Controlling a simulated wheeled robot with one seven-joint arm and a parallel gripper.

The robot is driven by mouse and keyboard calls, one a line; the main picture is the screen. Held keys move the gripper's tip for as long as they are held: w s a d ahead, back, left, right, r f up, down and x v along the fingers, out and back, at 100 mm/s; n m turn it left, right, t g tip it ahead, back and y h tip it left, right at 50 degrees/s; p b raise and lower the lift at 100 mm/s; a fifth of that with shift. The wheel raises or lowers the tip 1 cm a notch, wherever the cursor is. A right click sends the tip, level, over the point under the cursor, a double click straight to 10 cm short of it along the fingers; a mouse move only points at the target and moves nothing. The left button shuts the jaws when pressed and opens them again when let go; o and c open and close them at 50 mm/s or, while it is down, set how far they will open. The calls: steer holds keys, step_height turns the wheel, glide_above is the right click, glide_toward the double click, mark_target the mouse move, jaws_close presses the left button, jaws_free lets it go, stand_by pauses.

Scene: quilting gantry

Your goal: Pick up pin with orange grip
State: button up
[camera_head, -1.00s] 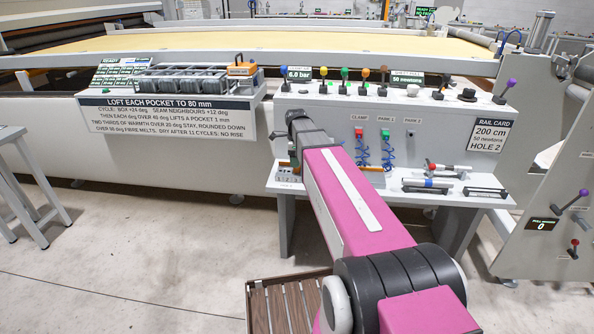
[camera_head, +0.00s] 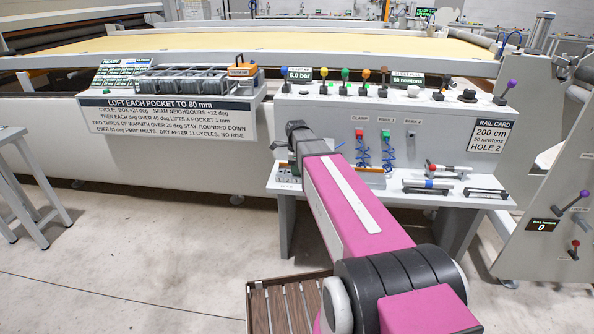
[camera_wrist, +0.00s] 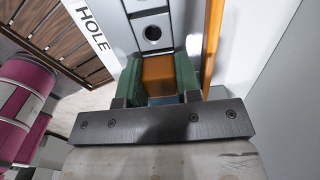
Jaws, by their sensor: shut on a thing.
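The orange grip of the pin (camera_wrist: 158,68) shows in the wrist view between the two green finger pads of my gripper (camera_wrist: 159,80). The pads press on it from both sides, so my gripper is shut on it. A small blue part lies below the orange grip in that view. The rest of the pin is hidden. In the head view my wrist is over the left part of the console shelf, and my arm hides the fingers and the pin.
A grey strip with round holes (camera_wrist: 152,34) lies just beyond the fingers, with a "HOLE" label (camera_wrist: 92,28) to its left. An orange upright edge (camera_wrist: 212,40) is close on the right. The console (camera_head: 440,125) carries knobs and levers. A slatted crate (camera_head: 283,303) is below.

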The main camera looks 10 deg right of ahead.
steer(key=shift+r, duration=0.1)
steer(key=shift+r, duration=0.8)
step_height(320, 180, up, 2)
steer(key=shift+r, duration=0.2)
steer(key=s+a+r, duration=0.6)
steer(key=s+r, duration=0.1)
steer(key=s, duration=0.2)
steer(key=shift+s+a, duration=0.3)
steer(key=shift+a, duration=0.1)
steer(key=shift+f, duration=0.1)
steer(key=w+d+f, duration=0.1)
steer(key=w+d, duration=0.2)
steer(key=w, duration=0.7)
steer(key=shift+w+d+f, duration=0.2)
steer(key=shift+w+f, duration=0.05)
steer(key=shift+w, duration=0.1)
steer(key=shift+f, duration=0.2)
steer(key=shift+f, duration=2.75)
